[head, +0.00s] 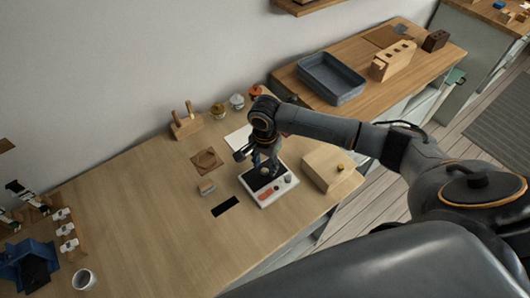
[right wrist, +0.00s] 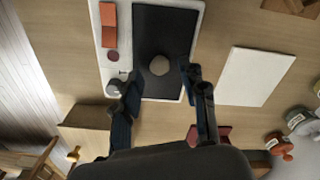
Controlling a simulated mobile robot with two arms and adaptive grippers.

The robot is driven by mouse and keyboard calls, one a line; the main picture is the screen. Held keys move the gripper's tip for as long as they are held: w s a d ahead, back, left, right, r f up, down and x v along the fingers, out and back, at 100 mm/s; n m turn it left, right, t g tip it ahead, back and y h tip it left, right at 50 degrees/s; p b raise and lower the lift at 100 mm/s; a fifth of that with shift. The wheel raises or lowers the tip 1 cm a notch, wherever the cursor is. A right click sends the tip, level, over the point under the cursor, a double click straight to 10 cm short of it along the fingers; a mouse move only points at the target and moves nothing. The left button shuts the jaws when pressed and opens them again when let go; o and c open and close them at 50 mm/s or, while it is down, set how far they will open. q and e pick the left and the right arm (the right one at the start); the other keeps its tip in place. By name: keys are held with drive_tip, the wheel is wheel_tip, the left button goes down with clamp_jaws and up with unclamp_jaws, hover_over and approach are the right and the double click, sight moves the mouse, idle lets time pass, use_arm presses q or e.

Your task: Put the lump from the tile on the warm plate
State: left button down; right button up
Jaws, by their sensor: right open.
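The warm plate (head: 255,182) is a black panel on a white device with an orange patch and a knob; it also shows in the right wrist view (right wrist: 165,25). The lump (right wrist: 160,65), small, rounded and grey-beige, appears to rest on the black panel. In the head view the lump (head: 264,171) is a small pale spot. My right gripper (head: 264,165) is over the plate, pointing down. Its open fingers (right wrist: 160,80) stand on either side of the lump with gaps. The white tile (right wrist: 256,76) lies bare beside the device. My left gripper is out of view.
A wooden block with a knob (head: 328,167) stands right of the device. A small block (head: 206,187), a black strip (head: 225,206) and a brown square mat (head: 207,160) lie to its left. Small jars (head: 237,101) stand at the back. The table's left middle is clear.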

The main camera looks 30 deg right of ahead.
sight(265, 170)
wheel_tip(265, 170, up, 11)
drive_tip(key=b, duration=0.1)
drive_tip(key=shift+f, duration=0.15)
idle(0.5)
